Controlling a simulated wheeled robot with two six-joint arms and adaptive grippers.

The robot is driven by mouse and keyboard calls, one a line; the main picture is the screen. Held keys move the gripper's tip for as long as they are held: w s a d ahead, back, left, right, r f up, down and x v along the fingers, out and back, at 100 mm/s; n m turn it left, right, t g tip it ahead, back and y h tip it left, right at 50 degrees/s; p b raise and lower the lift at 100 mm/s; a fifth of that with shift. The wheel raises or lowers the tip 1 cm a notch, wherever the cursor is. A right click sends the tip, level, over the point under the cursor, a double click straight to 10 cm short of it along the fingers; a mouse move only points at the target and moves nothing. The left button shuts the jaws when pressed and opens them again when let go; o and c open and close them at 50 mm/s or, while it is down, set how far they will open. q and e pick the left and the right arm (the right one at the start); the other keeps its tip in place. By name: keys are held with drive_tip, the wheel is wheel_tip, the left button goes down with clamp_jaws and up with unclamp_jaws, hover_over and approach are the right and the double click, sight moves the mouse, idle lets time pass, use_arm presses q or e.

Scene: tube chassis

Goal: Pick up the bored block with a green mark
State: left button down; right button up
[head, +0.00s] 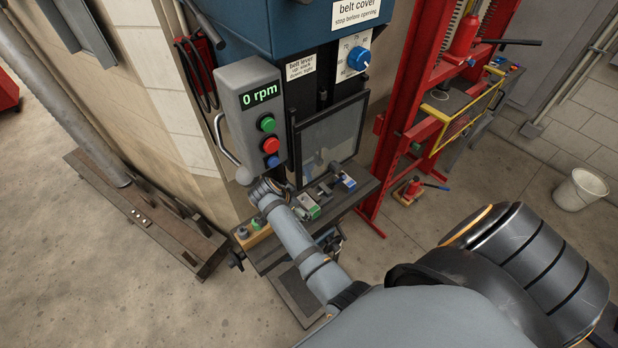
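A small grey block with a green mark (309,207) sits on the dark machine table below the clear guard. Another block with a blue mark (348,183) sits farther right on the same table. Bores in the blocks are too small to make out. My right arm reaches in from the lower right, and its forearm passes just left of the green-marked block. My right gripper (259,187) is at the table's back left, beside the pale ball of a lever; its fingers are too small and hidden to read. My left gripper is out of view.
A grey control box (252,110) reads 0 rpm, above my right gripper. A clear guard (330,138) hangs over the table. A wooden strip (252,237) with small parts, one green, lies at the table's left end. A red press (420,100) stands at right.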

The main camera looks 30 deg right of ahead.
sight(307, 205)
drive_tip(key=b+x, duration=0.3)
drive_tip(key=x, duration=0.1)
drive_tip(key=shift+f, duration=0.45)
drive_tip(key=shift+w+d+f+b, duration=0.2)
drive_tip(key=shift+d+f+b, duration=0.05)
drive_tip(key=shift+b, duration=0.2)
drive_tip(key=shift+d, duration=0.1)
drive_tip(key=b+x, duration=0.4)
drive_tip(key=x, duration=0.1)
drive_tip(key=shift+s+b, duration=0.1)
drive_tip(key=shift+b, duration=0.3)
drive_tip(key=shift+d, duration=0.1)
drive_tip(key=shift+r, duration=0.15)
drive_tip(key=c, duration=1.2)
drive_tip(key=shift+c, duration=0.6)
